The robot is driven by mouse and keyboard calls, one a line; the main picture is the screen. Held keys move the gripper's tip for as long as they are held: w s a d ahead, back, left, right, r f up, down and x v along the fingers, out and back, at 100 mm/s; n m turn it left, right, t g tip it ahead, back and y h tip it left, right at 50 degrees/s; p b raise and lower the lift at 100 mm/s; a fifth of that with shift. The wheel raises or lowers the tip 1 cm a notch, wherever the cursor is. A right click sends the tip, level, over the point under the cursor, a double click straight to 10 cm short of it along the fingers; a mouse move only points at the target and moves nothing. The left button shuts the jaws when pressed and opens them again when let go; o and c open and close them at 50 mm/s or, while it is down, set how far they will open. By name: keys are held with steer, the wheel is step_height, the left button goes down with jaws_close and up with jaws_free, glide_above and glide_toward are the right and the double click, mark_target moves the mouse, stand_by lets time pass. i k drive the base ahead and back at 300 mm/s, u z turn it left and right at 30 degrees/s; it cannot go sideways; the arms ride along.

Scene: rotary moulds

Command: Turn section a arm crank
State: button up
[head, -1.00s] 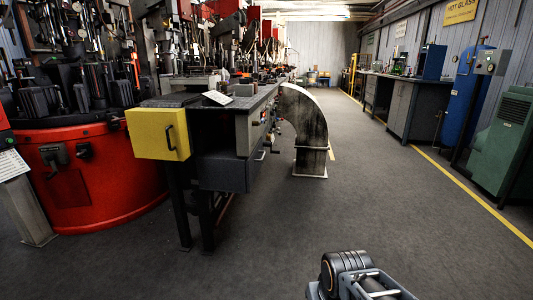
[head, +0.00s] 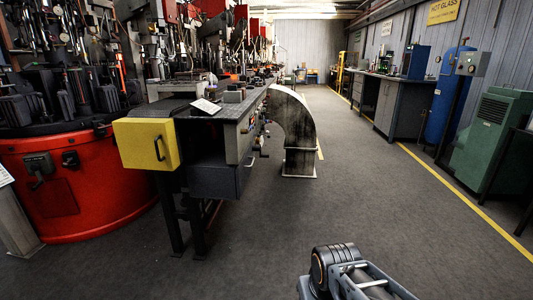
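No part is clearly identifiable as the section a arm crank in the head view. A red round machine base (head: 105,195) stands at the left, with dark moulds and rods (head: 60,100) above it. Small dark handles (head: 70,159) sit on its side. A dark bench (head: 225,130) with a yellow box (head: 146,145) at its near end stands beside it. Small knobs and levers (head: 262,140) show along the bench's right side, too small to tell apart. Part of my arm shows at the bottom; my gripper is out of view.
A curved metal duct (head: 298,130) stands on the floor right of the bench. Workbenches (head: 400,105), a blue tank (head: 449,95) and a green cabinet (head: 490,140) line the right wall behind a yellow floor line (head: 450,185). The grey floor between (head: 350,205) is clear.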

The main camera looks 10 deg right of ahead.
mark_target(254, 148)
steer(key=z, duration=0.55)
steer(key=i, duration=0.95)
steer(key=z, duration=0.4)
steer(key=i, duration=0.95)
steer(key=u, duration=0.9)
steer(key=i, duration=0.9)
steer(key=u, duration=0.75)
